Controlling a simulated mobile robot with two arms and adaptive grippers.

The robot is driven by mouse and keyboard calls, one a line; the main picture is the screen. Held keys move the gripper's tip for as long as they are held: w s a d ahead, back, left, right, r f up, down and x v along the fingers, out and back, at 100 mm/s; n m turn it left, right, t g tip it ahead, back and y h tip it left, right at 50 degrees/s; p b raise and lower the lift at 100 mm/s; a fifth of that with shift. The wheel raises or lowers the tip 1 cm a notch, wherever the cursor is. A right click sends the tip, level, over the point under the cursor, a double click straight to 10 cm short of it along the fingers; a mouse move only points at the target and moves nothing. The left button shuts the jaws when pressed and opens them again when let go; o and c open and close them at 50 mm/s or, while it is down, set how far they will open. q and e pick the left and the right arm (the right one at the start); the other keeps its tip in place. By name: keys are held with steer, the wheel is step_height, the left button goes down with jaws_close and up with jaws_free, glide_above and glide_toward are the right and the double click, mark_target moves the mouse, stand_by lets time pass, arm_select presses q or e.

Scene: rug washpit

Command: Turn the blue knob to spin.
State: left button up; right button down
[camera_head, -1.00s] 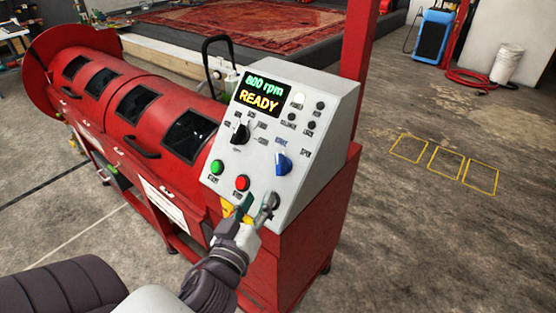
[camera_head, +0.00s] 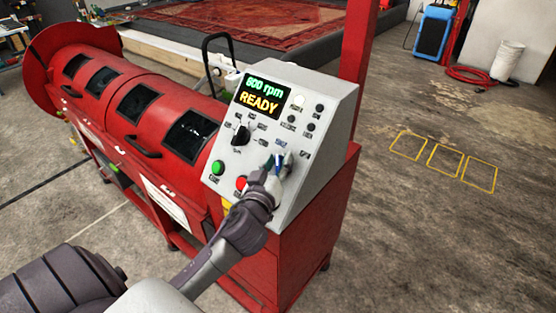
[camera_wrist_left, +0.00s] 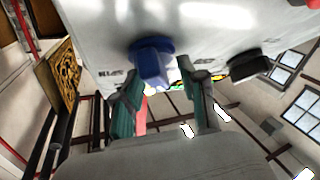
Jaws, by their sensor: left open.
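The blue knob (camera_head: 278,164) is on the sloped white control panel (camera_head: 318,108) of the red machine. In the head view it is mostly hidden by my left gripper (camera_head: 276,160), which is up at the panel. In the left wrist view the blue knob (camera_wrist_left: 152,62) shows clearly, sticking out from the panel. The open fingers of my left gripper (camera_wrist_left: 162,82) stand one on each side of it, with a gap visible on the right. Whether either finger touches it I cannot tell. My right gripper is not in view.
A black knob (camera_head: 240,134) is left of the blue one, and it also shows in the left wrist view (camera_wrist_left: 248,66). A green button (camera_head: 218,168) and a red button (camera_head: 241,183) sit lower on the panel.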

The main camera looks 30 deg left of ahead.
arm_select(q)
jaws_close()
steer(key=shift+s, duration=0.1)
